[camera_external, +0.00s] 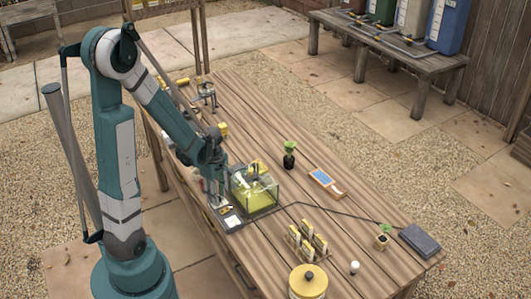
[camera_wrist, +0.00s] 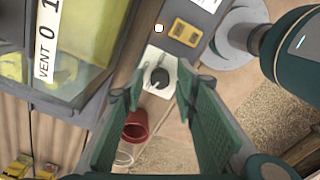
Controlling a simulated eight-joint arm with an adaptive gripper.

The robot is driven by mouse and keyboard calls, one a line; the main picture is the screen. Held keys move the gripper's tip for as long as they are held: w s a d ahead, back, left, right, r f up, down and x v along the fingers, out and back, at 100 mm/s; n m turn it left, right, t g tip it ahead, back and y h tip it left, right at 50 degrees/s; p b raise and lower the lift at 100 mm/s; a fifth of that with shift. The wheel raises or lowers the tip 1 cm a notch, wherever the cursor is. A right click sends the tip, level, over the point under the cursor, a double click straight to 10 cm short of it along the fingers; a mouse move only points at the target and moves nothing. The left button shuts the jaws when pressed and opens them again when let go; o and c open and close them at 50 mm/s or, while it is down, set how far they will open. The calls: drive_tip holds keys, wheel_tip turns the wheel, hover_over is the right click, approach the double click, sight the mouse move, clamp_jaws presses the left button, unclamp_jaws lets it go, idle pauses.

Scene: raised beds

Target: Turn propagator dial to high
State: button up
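The propagator (camera_external: 262,200) is a clear box with yellow-green contents on a dark base, on the wooden table. Its corner shows at the left of the wrist view, with a "VENT 0 1" label (camera_wrist: 47,40). The dial (camera_wrist: 160,77) is a round black knob on a white plate (camera_wrist: 153,61), on the grey control panel (camera_wrist: 197,14) beside the box. My gripper (camera_wrist: 158,88) is open, with its green fingertips on either side of the dial. I cannot tell whether they touch it. In the external view my gripper (camera_external: 216,203) points down over the panel (camera_external: 232,222).
A red pot (camera_wrist: 136,124) shows below the dial. A potted seedling (camera_external: 289,158), a blue-topped tray (camera_external: 321,178), a rack of yellow packets (camera_external: 307,242) and a yellow-lidded tin (camera_external: 308,281) stand on the table. A cable runs to a dark box (camera_external: 420,241).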

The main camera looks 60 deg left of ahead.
drive_tip(key=c, duration=0.7)
drive_tip(key=shift+m, duration=0.4)
drive_tip(key=m+b, duration=0.1)
drive_tip(key=m, duration=0.5)
drive_tip(key=shift+b, duration=0.4)
drive_tip(key=m+b, duration=0.1)
drive_tip(key=m, duration=0.9)
drive_tip(key=shift+b, duration=0.3)
drive_tip(key=m, duration=0.3)
drive_tip(key=shift+m, duration=0.3)
drive_tip(key=m, duration=0.6)
drive_tip(key=shift+m+b, duration=0.3)
drive_tip(key=shift+b, duration=0.1)
